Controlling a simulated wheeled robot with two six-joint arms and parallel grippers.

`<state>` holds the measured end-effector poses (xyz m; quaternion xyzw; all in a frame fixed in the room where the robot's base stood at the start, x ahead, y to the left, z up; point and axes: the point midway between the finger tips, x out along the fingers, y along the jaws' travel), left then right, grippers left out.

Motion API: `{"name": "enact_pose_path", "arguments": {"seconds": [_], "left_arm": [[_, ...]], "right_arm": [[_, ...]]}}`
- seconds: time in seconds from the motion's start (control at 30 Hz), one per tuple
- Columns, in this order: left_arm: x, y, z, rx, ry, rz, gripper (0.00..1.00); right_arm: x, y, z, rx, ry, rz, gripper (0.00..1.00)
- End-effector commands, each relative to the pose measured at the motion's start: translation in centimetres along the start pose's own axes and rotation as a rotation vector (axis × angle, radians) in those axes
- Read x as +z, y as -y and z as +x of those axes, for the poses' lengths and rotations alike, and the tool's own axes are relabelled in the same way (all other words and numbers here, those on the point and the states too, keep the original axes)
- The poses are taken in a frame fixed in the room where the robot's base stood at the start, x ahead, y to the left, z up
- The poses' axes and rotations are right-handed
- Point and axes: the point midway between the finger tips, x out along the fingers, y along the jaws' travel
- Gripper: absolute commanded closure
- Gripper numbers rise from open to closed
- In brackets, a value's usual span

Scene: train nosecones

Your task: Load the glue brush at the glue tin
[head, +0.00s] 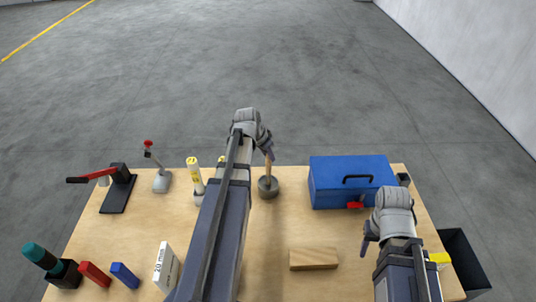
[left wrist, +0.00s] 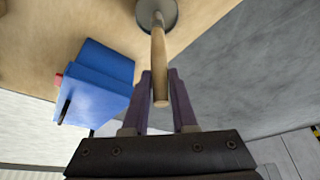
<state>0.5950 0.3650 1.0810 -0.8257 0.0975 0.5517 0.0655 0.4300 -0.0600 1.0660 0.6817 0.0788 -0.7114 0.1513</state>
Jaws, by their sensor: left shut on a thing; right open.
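The glue tin (head: 268,190) is a small round grey pot at the back middle of the table, and it also shows at the top of the left wrist view (left wrist: 168,9). The glue brush has a pale wooden handle (head: 268,168) that stands up from the tin. My left gripper (head: 268,152) is shut on the upper part of this handle, above the tin. In the left wrist view the handle (left wrist: 159,55) runs from the tin to between the two purple fingers. The bristles are hidden. My right gripper (head: 368,242) is open and empty at the right.
A blue toolbox (head: 335,184) stands right of the tin. A wooden block (head: 313,259) lies in front. Yellow-and-white tubes (head: 195,174), a red-handled tool (head: 117,185), a white box (head: 166,268) and red and blue blocks are at the left. A dark bin (head: 462,260) is beyond the right edge.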

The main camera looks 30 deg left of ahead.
Motion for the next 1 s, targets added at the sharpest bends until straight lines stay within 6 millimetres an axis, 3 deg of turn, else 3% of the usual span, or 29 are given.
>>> {"name": "enact_pose_path", "arguments": {"seconds": [1.0], "left_arm": [[0.32, 0.00, 0.78, 0.000, 0.000, 0.000, 1.00]], "right_arm": [[-0.05, 0.08, 0.84, 0.000, 0.000, 0.000, 0.50]]}}
